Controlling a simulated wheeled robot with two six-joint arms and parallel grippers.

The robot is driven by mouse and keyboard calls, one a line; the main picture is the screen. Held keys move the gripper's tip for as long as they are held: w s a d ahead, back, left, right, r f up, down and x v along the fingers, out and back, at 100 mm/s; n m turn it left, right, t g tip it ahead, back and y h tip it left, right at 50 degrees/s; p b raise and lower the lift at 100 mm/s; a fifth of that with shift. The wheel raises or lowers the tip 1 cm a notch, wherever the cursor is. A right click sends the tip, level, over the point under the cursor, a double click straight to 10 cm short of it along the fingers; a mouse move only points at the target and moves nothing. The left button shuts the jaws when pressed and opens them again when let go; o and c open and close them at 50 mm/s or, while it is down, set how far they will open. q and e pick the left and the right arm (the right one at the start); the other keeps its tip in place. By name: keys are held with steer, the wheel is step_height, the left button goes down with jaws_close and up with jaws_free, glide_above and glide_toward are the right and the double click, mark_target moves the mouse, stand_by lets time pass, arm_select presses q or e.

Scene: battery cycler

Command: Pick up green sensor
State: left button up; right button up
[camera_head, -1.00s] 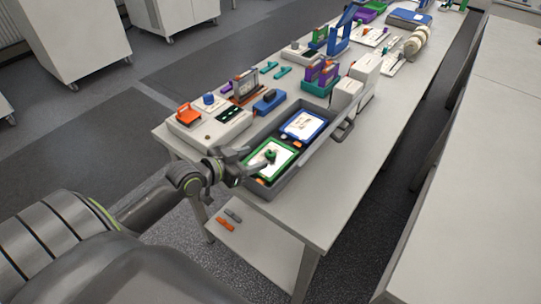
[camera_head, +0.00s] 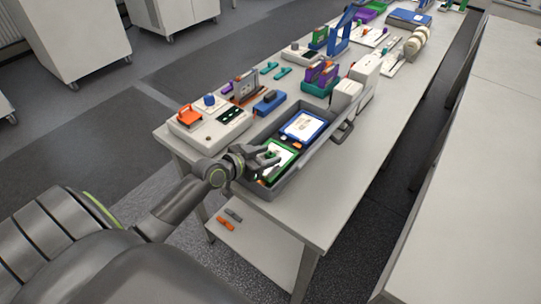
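The green-framed tray (camera_head: 285,156) with a white inside lies in the near half of a grey bin on the table. My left gripper (camera_head: 268,158) is over this tray and covers its left part. A small bit of green shows by its fingertips, where the dark green sensor stands, and most of the sensor is hidden. I cannot tell whether the fingers touch the sensor or how far apart they are. My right gripper is not in view.
A blue-framed tray (camera_head: 303,127) lies in the far half of the grey bin (camera_head: 314,158). A white device with an orange part (camera_head: 189,114) stands left of the bin. Several devices crowd the table behind. The table's right side (camera_head: 345,195) is clear.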

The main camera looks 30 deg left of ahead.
arm_select(q)
steer(key=c, duration=0.7)
steer(key=shift+r, duration=0.1)
